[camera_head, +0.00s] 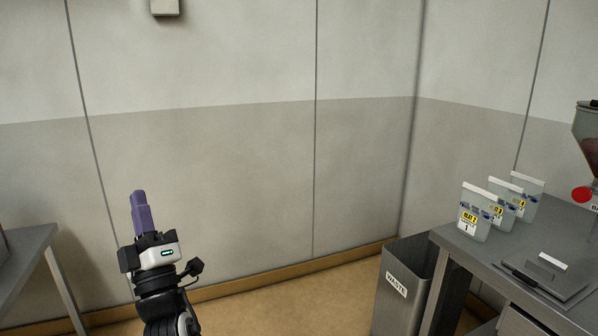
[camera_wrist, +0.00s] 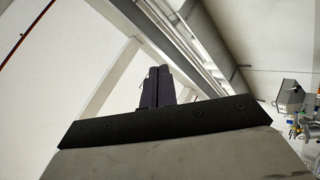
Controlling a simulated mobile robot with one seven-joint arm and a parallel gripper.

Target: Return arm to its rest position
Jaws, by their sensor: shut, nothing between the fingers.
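My gripper (camera_head: 139,195) is at the lower left of the head view, with its purple fingers pointing up. The fingers are together and hold nothing. In the wrist view the dark finger pair (camera_wrist: 158,84) also shows closed, rising above the black gripper edge, with the ceiling and beams behind it. The gripper is in free air in front of the wall, apart from both tables.
A metal table (camera_head: 567,238) at right carries several labelled bags (camera_head: 476,212) and a flat scale-like device (camera_head: 545,272). A grey waste bin (camera_head: 398,290) stands beside it. Another table (camera_head: 30,243) is at left. Floor between is clear.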

